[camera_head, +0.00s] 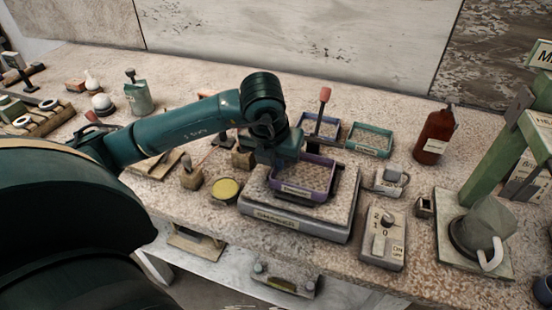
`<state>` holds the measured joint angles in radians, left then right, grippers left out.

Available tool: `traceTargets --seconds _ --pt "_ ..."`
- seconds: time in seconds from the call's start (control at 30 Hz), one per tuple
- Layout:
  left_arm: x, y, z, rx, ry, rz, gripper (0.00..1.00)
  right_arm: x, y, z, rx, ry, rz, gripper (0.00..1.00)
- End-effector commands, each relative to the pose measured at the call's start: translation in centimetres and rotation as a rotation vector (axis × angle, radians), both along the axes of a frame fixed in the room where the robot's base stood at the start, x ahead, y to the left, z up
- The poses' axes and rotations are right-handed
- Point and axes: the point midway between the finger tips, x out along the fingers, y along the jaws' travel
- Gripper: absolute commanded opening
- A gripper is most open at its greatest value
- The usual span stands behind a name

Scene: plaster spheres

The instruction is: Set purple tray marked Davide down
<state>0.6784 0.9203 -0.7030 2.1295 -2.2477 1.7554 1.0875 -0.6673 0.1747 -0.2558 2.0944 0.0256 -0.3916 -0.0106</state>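The purple tray (304,192) is a shallow, open frame with a pale label on its front wall. It is over the top of a grey, speckled slab-like stand (300,224) with a label on its front. Whether it touches the stand is hard to tell. My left gripper (282,158) reaches in from the left, pointing down at the tray's left rear side, and appears shut on its rim. Its fingertips are mostly hidden. The name on the tray's label is too small to read. My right gripper is not in view.
A blue tray (322,125) and a teal tray (369,140) lie behind. A yellow-topped round tin (226,189) is close on the left.

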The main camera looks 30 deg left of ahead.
Motion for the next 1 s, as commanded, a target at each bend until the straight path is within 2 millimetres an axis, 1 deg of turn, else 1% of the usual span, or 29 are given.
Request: traceTargets --seconds 0.23,0.3,0.57,1.0 --pt "0.02 0.00 -0.54 0.000 -0.001 0.000 0.00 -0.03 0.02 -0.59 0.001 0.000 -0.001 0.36" --pt "0.01 0.00 -0.43 0.000 -0.001 0.000 0.07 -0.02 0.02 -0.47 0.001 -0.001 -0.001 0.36" --pt "0.00 0.13 -0.44 0.004 0.001 0.002 0.28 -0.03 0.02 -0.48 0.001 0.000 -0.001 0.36" --pt "0.00 0.46 -0.49 0.011 0.003 0.009 0.28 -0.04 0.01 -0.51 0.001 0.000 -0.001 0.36"
